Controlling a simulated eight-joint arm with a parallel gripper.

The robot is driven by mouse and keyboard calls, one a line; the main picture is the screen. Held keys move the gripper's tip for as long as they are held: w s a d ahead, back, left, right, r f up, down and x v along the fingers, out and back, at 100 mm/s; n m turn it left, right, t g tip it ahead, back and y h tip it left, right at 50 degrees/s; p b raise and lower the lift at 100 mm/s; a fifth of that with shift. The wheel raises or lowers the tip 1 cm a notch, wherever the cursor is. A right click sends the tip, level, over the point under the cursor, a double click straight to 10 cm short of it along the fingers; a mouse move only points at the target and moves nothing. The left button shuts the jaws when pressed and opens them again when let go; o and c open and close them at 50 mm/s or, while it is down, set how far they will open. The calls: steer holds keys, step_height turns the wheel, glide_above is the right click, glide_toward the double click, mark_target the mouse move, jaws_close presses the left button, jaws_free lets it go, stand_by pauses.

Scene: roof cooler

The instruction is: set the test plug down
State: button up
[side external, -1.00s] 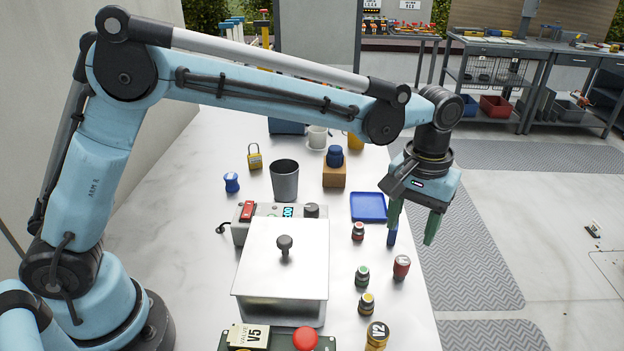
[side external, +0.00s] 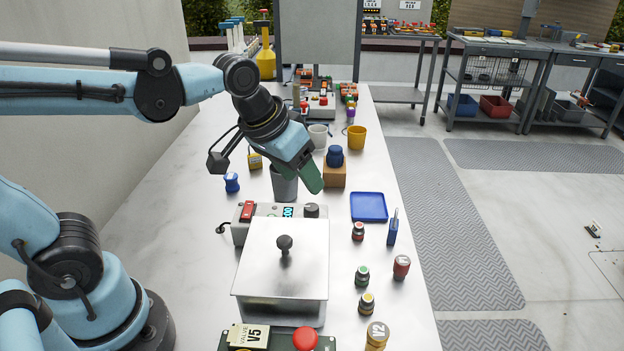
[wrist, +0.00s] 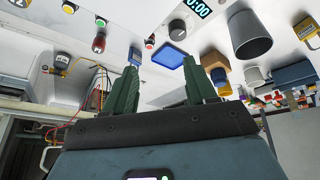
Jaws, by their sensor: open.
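A slim blue piece with a thin pale tip, which looks like the test plug (side external: 393,231), stands on the white table near its right edge, beside the blue tray (side external: 369,207). It also shows in the wrist view (wrist: 135,56), just beyond one finger. My gripper (side external: 312,184) is open with nothing between its green fingers, well to the left of the plug and apart from it. In the side view it overlaps the grey cup (side external: 284,190); I cannot tell how close they are. Both fingers (wrist: 160,64) show in the wrist view.
A lidded metal box (side external: 283,262) stands front centre, with a small panel with a display (side external: 289,211) behind it. A blue jar sits on a wooden block (side external: 334,177). Several small buttons and a red can (side external: 401,267) stand at the right. The blue tray is empty.

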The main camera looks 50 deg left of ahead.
steer(key=s+a+f, duration=0.1)
steer(key=s+a+f+t, duration=0.1)
steer(key=s, duration=0.1)
steer(key=s+a+f+t, duration=0.1)
steer(key=shift+s+a+m+y, duration=0.2)
steer(key=shift+a+m+y, duration=0.1)
steer(key=shift+a, duration=0.1)
